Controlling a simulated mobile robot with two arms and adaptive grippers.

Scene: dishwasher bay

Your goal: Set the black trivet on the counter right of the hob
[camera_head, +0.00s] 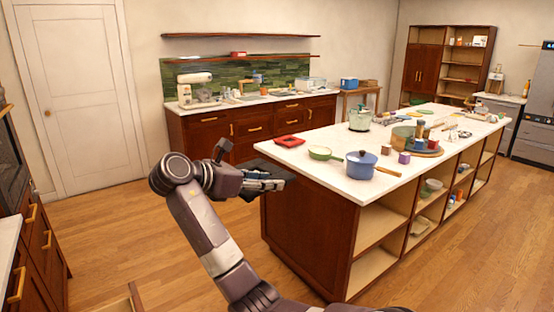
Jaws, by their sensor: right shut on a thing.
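My right gripper (264,183) is in the middle of the head view, at the end of my arm that rises from the bottom edge. It is shut on a flat dark piece, the black trivet (262,165), which shows just above the fingers. The trivet is held in the air in front of the island's near left corner, and part of it is hidden by the gripper. I cannot make out a hob. My left gripper is not in view.
A white counter edge (8,245) shows at far left. Wooden floor (120,235) lies open between.

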